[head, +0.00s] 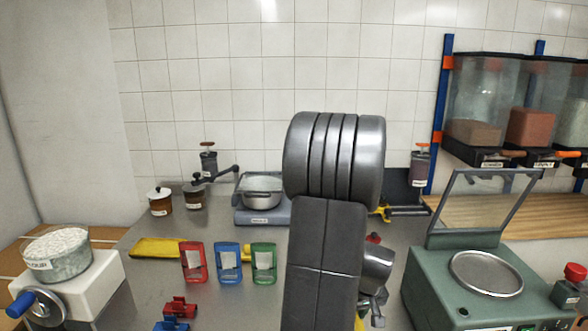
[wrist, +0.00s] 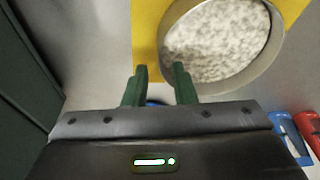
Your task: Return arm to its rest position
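My arm stands upright in the middle of the head view and hides most of my gripper there. In the wrist view my gripper (wrist: 160,80) has its two green fingers apart, with nothing held between them. Beyond the fingertips, a round pale container (wrist: 268,72) with white speckled contents sits on a yellow surface (wrist: 146,30). A small blue thing shows low between the fingers, too covered to identify.
In the head view, red (head: 194,262), blue (head: 228,263) and green (head: 263,263) frames stand left of my arm. A green machine (head: 440,285) with a raised lid stands right. A flour bowl (head: 60,262) is at left. Dispensers (head: 480,100) hang at upper right.

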